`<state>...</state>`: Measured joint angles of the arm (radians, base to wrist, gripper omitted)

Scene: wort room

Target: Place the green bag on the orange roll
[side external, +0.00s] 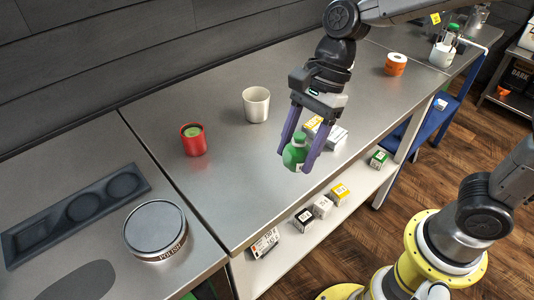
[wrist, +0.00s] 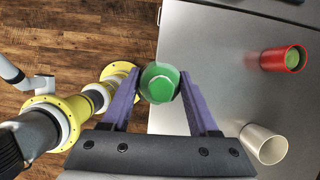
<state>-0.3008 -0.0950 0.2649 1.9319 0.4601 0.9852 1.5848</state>
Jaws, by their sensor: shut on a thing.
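The green bag (side external: 294,153) is small and rounded, with a pale patch low on its side. My gripper (side external: 295,162) is shut on it between its two purple fingers and holds it in the air near the steel counter's front edge. In the wrist view the green bag (wrist: 160,84) sits between the fingertips of my gripper (wrist: 160,75), and the counter edge passes beneath it. The orange roll (side external: 395,64) stands upright on the counter at the back right, well apart from my gripper. The roll is not in the wrist view.
A white cup (side external: 256,104) and a red cup (side external: 193,140) with green inside stand to the left. Boxes (side external: 334,136) lie behind my gripper. A green-capped bottle (side external: 445,46) stands beyond the roll. A polish tin (side external: 155,229) and dark tray (side external: 75,216) are at left.

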